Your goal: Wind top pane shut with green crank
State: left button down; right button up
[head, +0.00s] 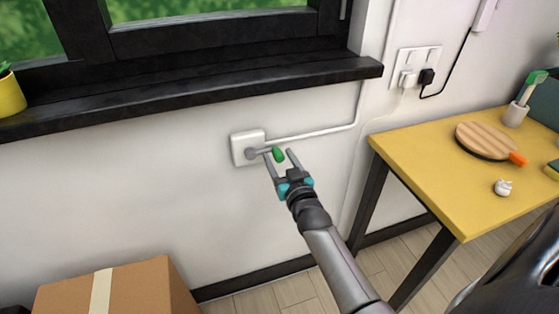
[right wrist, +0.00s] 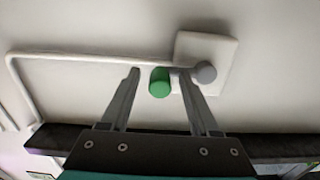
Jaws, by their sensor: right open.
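The crank's green handle (head: 278,154) sticks out on a grey arm from a grey hub (head: 251,153) on a white wall box (head: 240,141). The handle points to the right of the hub in the head view. My right gripper (head: 279,155) is open, with its fingers on either side of the green handle. In the right wrist view the green handle (right wrist: 159,82) shows between the open fingers, with a gap visible on the left side. The window pane (head: 210,32) is only partly in view above the black sill, so its state cannot be told. My left gripper is not in view.
A black window sill (head: 200,92) juts out above the crank. A yellow table (head: 420,150) stands at right with a round wooden board (head: 487,141) and a small white object (head: 503,187). A cardboard box (head: 120,290) is at lower left. A white conduit (head: 320,131) runs along the wall.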

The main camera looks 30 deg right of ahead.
jog(key=shift+w, duration=0.1)
jog(key=shift+c, duration=0.3)
grip_shut()
dwell(1.1)
